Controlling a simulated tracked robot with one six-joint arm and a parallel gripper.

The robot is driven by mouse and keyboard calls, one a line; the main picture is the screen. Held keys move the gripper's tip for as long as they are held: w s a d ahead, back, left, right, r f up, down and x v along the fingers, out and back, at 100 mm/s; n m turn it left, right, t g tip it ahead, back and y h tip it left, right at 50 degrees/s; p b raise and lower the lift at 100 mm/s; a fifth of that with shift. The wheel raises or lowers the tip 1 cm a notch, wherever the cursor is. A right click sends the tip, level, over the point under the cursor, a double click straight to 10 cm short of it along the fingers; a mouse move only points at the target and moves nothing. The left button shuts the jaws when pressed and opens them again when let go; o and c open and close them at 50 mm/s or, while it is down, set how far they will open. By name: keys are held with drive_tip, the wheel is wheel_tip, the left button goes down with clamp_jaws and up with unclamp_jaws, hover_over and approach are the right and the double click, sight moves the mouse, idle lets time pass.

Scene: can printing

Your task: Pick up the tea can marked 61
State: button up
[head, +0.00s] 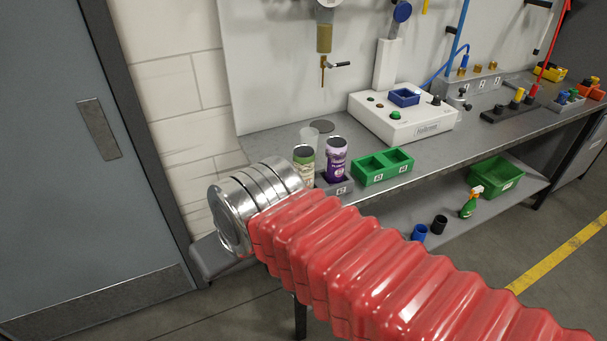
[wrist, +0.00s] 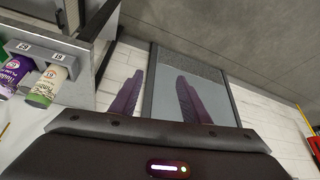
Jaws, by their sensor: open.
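A white-and-green tea can (head: 304,166) and a purple tea can (head: 336,158) stand side by side in a dark grey holder (head: 342,188) at the bench's near left end. The wrist view shows the purple can (wrist: 14,76) and the white-and-green can (wrist: 45,86) at the left edge, with small number tags on the holder above them. The head view hides my gripper behind my arm's metal end.
A clear cup (head: 310,138) stands behind the cans. A green two-cell tray (head: 382,166) sits right of them, before a white control box (head: 403,118). A grey door (head: 70,130) and white block wall (head: 175,90) lie left. A lower shelf holds a green crate (head: 496,176).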

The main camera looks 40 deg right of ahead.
drive_tip(key=shift+o, duration=1.3)
drive_tip(key=shift+w+d+f+m+g, duration=0.15)
drive_tip(key=shift+d+f+m+g, duration=0.2)
drive_tip(key=shift+m, duration=0.45)
drive_tip(key=w+d+f+m+t+y, duration=0.1)
drive_tip(key=w+d+m+y, duration=0.2)
drive_tip(key=d+m, duration=0.55)
drive_tip(key=w+d+f+m+t+y, duration=0.1)
drive_tip(key=w+d+m+y, duration=0.3)
drive_tip(key=m, duration=0.7)
drive_tip(key=s+d+r+m+t+h, duration=0.1)
drive_tip(key=s+d+m+t+h, duration=0.1)
drive_tip(key=d+m, duration=0.4)
drive_tip(key=s+d+m+t+h, duration=0.1)
drive_tip(key=d+m+t, duration=0.3)
drive_tip(key=d, duration=1)
drive_tip(key=shift+s+d+r+m+h, duration=0.35)
drive_tip(key=shift+m+h, duration=0.35)
drive_tip(key=shift+m, duration=0.55)
drive_tip(key=shift+a+t, duration=0.15)
drive_tip(key=shift+t, duration=0.1)
